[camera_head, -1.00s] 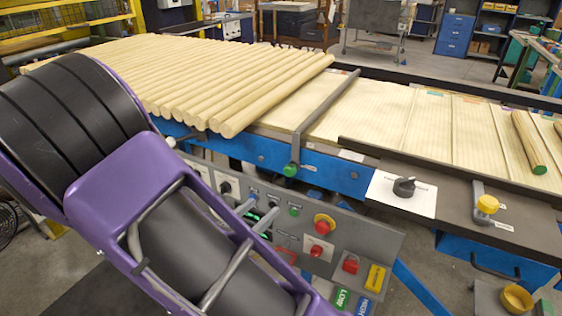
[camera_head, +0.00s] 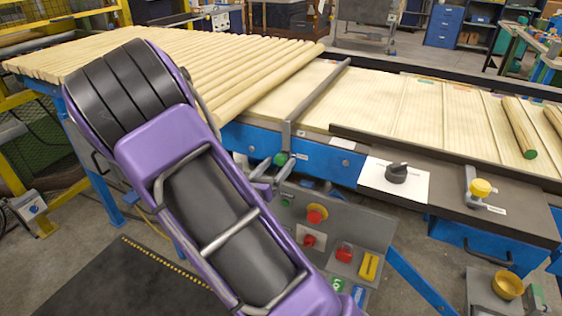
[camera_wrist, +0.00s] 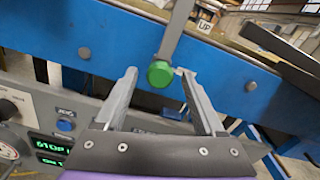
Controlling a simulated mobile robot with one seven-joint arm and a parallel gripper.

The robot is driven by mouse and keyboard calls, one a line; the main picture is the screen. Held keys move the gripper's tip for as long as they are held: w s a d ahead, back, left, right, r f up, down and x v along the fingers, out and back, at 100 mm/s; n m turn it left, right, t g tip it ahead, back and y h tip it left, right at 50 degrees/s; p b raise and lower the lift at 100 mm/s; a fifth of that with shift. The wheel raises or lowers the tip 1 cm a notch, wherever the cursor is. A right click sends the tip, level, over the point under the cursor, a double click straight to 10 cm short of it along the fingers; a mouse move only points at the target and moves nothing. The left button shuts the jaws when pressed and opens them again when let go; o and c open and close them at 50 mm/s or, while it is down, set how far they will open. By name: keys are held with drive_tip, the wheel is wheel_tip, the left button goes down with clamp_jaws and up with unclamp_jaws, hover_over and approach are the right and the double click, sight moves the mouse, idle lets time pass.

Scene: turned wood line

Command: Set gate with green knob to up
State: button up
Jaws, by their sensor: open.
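The gate is a grey bar (camera_head: 318,92) lying across the pale slatted conveyor, just right of the row of wooden rods. Its end bends down over the blue rail to a green knob (camera_head: 280,159). In the wrist view the green knob (camera_wrist: 160,75) hangs at the lower end of the grey arm (camera_wrist: 178,30). My gripper (camera_head: 270,178) is open and empty, close to the knob. In the wrist view its fingertips (camera_wrist: 156,73) stand on either side of the knob, with gaps showing. An "UP" label (camera_wrist: 206,25) is on the rail right of the arm.
Below the rail is a control panel with a red button (camera_head: 308,240) and a yellow-collared knob (camera_head: 316,214). A black dial (camera_head: 397,172) and a yellow-knobbed lever (camera_head: 480,188) sit to the right. Rods (camera_head: 160,75) cover the left of the line.

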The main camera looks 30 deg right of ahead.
drive_tip(key=shift+x, duration=1.3)
clamp_jaws()
idle(0.5)
